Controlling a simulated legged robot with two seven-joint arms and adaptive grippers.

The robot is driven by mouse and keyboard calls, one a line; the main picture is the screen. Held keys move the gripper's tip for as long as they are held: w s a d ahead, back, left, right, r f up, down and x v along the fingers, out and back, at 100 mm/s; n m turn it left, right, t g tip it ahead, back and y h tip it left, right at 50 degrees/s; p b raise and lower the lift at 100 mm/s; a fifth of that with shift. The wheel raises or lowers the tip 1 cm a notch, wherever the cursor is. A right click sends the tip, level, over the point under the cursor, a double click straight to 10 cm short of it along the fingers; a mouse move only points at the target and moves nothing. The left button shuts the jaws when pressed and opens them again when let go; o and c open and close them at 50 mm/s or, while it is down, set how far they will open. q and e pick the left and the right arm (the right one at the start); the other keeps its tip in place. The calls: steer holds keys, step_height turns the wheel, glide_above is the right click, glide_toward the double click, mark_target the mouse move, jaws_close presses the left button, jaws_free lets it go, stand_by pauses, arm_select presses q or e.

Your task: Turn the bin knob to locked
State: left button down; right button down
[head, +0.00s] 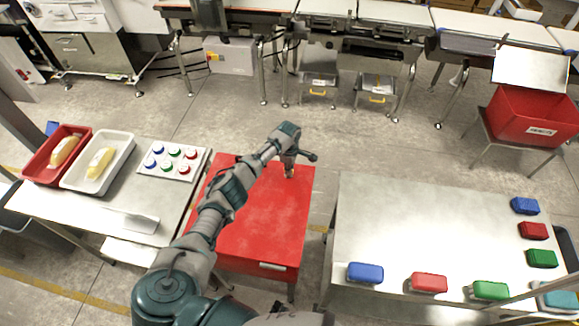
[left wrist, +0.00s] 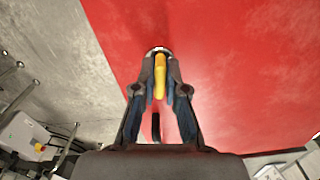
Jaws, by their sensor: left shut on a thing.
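The bin knob (left wrist: 160,72) is a yellow bar handle on a round metal base, set near the edge of the red bin lid (left wrist: 240,75). In the left wrist view the fingers of my left gripper (left wrist: 160,92) lie on both sides of the yellow handle and are shut on it. In the wrist view the handle runs roughly along the line of the fingers. In the head view my left gripper (head: 289,168) points down at the far right part of the red bin top (head: 262,232), and it mostly hides the knob. My right gripper is not in view.
A table at left holds a red tray (head: 29,175), a white tray (head: 123,150) and a button panel (head: 150,173). A steel table (head: 420,225) at right bears several coloured blocks. A red crate (head: 520,118) stands back right. Floor behind the bin is clear.

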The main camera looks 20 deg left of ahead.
arm_select(q)
steer(key=shift+a+r+m+p, duration=0.15)
steer(key=shift+r+m+p, duration=0.1)
steer(key=shift+m+p, duration=0.2)
steer(key=shift+f+m+p, duration=0.1)
steer(key=shift+m+p, duration=0.55)
steer(key=shift+m, duration=0.2)
steer(key=m, duration=0.3)
steer(key=shift+a+m, duration=0.1)
steer(key=shift+m, duration=0.2)
steer(key=m, duration=0.5)
steer(key=shift+w+p, duration=0.1)
steer(key=shift+p, duration=0.25)
steer(key=shift+m, duration=2.1)
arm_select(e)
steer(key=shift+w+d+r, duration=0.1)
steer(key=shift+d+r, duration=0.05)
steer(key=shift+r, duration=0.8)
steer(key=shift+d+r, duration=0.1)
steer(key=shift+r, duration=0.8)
arm_select(q)
steer(key=shift+w, duration=0.1)
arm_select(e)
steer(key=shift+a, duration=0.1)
